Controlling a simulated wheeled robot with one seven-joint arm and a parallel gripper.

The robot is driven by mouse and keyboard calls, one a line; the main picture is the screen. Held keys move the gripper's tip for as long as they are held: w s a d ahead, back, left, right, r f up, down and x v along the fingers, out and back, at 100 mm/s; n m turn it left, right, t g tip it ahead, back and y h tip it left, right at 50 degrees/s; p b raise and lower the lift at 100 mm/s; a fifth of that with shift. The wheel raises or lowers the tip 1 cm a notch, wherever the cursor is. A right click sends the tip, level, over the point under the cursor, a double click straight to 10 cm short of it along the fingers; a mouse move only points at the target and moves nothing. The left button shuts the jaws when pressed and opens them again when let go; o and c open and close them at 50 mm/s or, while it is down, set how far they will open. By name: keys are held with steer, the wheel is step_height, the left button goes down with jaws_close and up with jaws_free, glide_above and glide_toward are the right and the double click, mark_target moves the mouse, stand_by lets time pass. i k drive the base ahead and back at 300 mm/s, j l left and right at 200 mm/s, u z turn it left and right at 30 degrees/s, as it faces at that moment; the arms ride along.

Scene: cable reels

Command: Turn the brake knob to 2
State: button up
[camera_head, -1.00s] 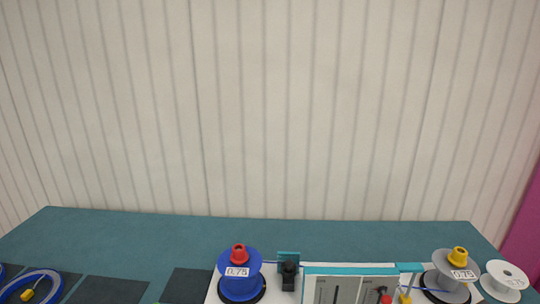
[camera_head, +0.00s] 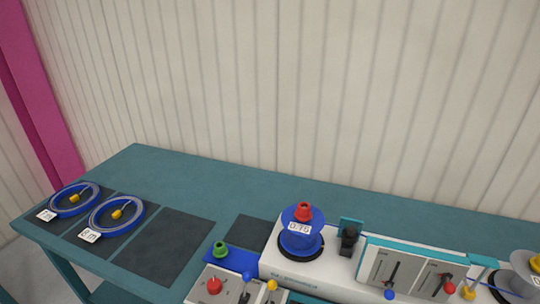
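My gripper is not in view. No knob can be clearly told as the brake knob, and no number 2 is legible. A small black part (camera_head: 349,236) stands on the white machine (camera_head: 335,277), right of a blue reel (camera_head: 300,242) with a red cap. A grey panel (camera_head: 412,271) in a teal frame has two dark slots or pointers, with a blue ball (camera_head: 389,294) and a red ball (camera_head: 449,287) at its front. A lower grey box (camera_head: 230,291) carries a red knob (camera_head: 214,286), a blue ball (camera_head: 247,276) and a yellow ball (camera_head: 271,285).
A green knob (camera_head: 220,248) sits on a blue block (camera_head: 231,261) at the machine's left. Two blue cable coils (camera_head: 73,200) (camera_head: 117,215) lie on dark mats at the left of the teal table (camera_head: 175,170). A grey reel (camera_head: 525,270) is cut off at right. The table's back strip is clear.

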mark_target(214, 285)
steer(key=u, duration=1.25)
